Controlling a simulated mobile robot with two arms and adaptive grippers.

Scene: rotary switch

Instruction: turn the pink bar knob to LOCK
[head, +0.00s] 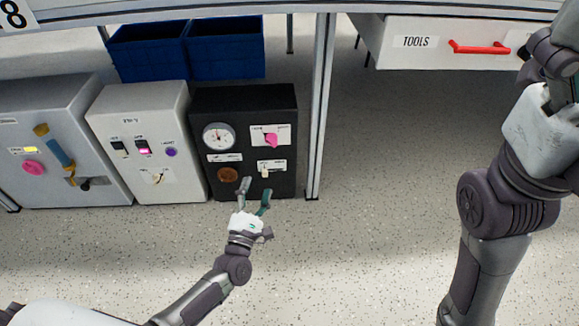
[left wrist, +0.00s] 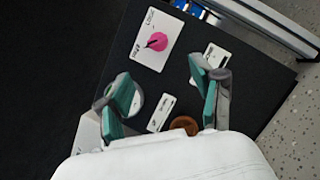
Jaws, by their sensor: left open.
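The pink bar knob (head: 271,140) sits on a white label plate at the upper right of the black panel (head: 200,113). In the left wrist view the pink knob (left wrist: 157,41) shows beyond the fingers, with a dark line across it. The lettering on its plate is too small to read surely. My left gripper (head: 254,190) is open and empty in front of the lower part of the black panel, below the knob and apart from it. Its two green-padded fingers (left wrist: 165,97) are spread wide in the left wrist view.
The black panel also carries a round gauge (head: 219,136), a brown round knob (head: 228,174) and a small pale switch (head: 265,173). White and grey panels (head: 136,100) stand to the left. A table leg (head: 319,110) stands close to the right. Floor in front is clear.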

